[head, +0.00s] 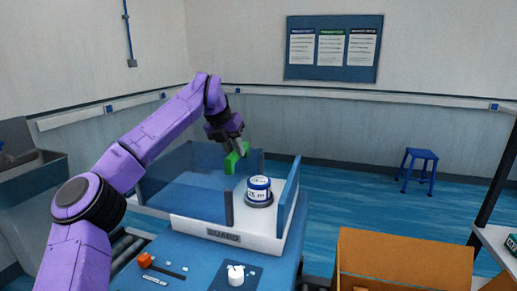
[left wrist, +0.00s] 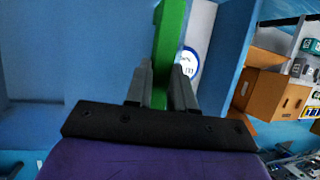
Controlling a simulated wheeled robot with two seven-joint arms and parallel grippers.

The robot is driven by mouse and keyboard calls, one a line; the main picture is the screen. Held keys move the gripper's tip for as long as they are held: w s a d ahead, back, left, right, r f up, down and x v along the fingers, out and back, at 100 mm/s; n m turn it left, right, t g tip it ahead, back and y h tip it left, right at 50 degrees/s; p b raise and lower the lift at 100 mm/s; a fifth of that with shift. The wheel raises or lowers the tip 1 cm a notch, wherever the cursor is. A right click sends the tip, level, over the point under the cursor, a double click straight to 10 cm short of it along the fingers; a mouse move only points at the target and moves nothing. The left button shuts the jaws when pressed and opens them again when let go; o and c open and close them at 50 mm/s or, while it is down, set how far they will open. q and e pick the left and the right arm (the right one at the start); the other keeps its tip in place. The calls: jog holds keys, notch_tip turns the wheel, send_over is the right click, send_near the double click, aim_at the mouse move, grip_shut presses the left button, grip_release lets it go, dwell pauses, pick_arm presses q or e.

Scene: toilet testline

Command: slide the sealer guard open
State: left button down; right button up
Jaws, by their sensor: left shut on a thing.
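The sealer guard is a see-through blue panel (head: 185,190) standing on a white base (head: 245,236) labelled "GUARD". Its upright green handle (head: 231,163) is near the panel's upper right part. My left gripper (head: 240,150) is shut on the green handle from above. In the left wrist view the handle (left wrist: 170,40) stands between the two fingers of the gripper (left wrist: 160,85). A white jar with a blue lid and label (head: 259,188) stands on a dark round seat to the right of the handle. My right gripper is not in view.
A blue bench (head: 200,265) carries an orange-red knob (head: 145,260) and a white knob (head: 236,276) in front of the guard. A cardboard box (head: 400,262) stands at the lower right. A blue stool (head: 419,167) is far back. A blue side panel (head: 289,195) rises right of the jar.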

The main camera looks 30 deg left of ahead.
pick_arm(q)
jog(key=p, duration=0.2)
send_over(214, 163)
jog(key=shift+a, duration=0.15)
jog(key=c, duration=1)
grip_release()
jog(key=shift+o, duration=0.2)
jog(key=shift+w, duration=0.1)
jog(key=d+v, duration=0.1)
jog(key=v, duration=0.9)
jog(key=shift+a+r, duration=0.3)
jog(key=shift+a, duration=0.2)
